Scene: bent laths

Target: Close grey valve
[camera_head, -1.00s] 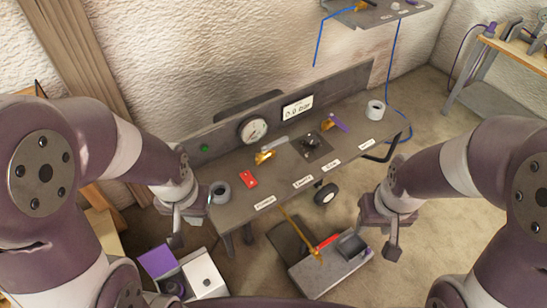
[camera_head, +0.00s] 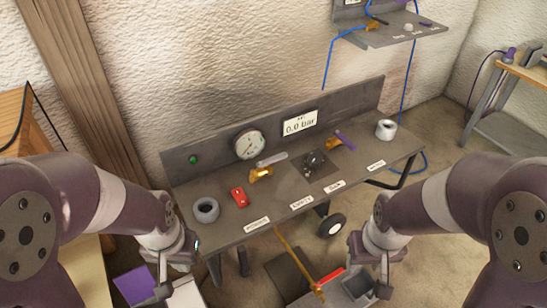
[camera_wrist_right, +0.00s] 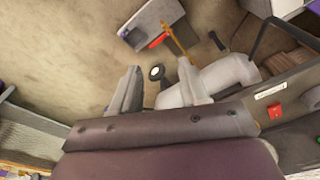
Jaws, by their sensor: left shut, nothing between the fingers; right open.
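A brass valve with a grey lever (camera_head: 271,160) sits on the workbench top (camera_head: 225,222), below and right of the round gauge. Its lever points up and to the right in the head view. A second brass valve with a purple lever (camera_head: 345,141) stands further right on the bench. My left gripper (camera_head: 166,286) is shut and empty, low in front of the bench's left end. My right gripper (camera_head: 372,272) is in front of the bench, low at the right, away from both valves. Its two fingers stand apart with nothing held in the right wrist view (camera_wrist_right: 160,90).
The gauge (camera_head: 249,145) and a display reading 0.0 bar (camera_head: 299,123) are on the back panel. A red object (camera_head: 239,197), tape rolls (camera_head: 206,210) (camera_head: 386,130) and a dark fitting (camera_head: 314,159) lie on the bench. A low grey cart (camera_head: 350,295) stands in front.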

